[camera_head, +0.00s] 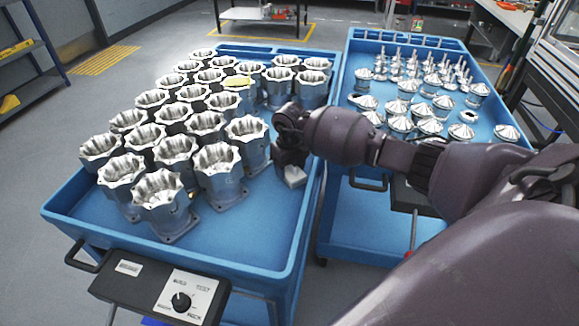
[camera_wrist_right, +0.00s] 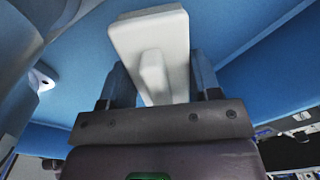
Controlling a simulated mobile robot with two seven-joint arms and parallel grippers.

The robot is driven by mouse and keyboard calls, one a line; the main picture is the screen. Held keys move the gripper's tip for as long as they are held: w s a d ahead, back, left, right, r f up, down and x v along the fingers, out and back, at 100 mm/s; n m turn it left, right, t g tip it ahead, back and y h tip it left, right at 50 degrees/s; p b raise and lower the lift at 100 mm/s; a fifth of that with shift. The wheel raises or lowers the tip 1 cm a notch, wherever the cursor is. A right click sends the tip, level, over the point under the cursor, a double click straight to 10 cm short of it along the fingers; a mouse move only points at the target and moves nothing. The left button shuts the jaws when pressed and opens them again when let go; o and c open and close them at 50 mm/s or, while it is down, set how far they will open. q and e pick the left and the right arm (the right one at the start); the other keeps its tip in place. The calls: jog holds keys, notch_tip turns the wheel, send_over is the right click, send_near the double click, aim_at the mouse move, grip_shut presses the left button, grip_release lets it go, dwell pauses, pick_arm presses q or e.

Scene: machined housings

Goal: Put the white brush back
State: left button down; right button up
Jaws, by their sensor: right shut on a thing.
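The white brush (camera_wrist_right: 150,45) is held between the two fingers of my right gripper (camera_wrist_right: 160,85) in the wrist view. In the head view, my right gripper (camera_head: 290,163) points down over the right part of the left blue cart (camera_head: 262,235), beside the machined housings (camera_head: 218,165). A pale end of the brush (camera_head: 295,176) shows just below it. I cannot tell whether the brush touches the cart surface. My left gripper is not in view.
Several grey housings fill much of the left cart, close to the left of my gripper. A second blue cart (camera_head: 340,150) on the right holds several shiny conical parts (camera_head: 428,127). The left cart's front right area is bare.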

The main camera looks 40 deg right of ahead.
jog(key=o, duration=0.8)
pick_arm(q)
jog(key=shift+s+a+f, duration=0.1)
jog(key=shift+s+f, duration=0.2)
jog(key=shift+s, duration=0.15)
pick_arm(e)
jog(key=shift+o, duration=0.2)
notch_tip(320, 180, up, 12)
jog(key=shift+f+p, duration=0.25)
jog(key=shift+p, duration=0.65)
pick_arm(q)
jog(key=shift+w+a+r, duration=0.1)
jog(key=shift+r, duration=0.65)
pick_arm(e)
jog(key=shift+r, duration=0.4)
jog(key=shift+f, duration=0.1)
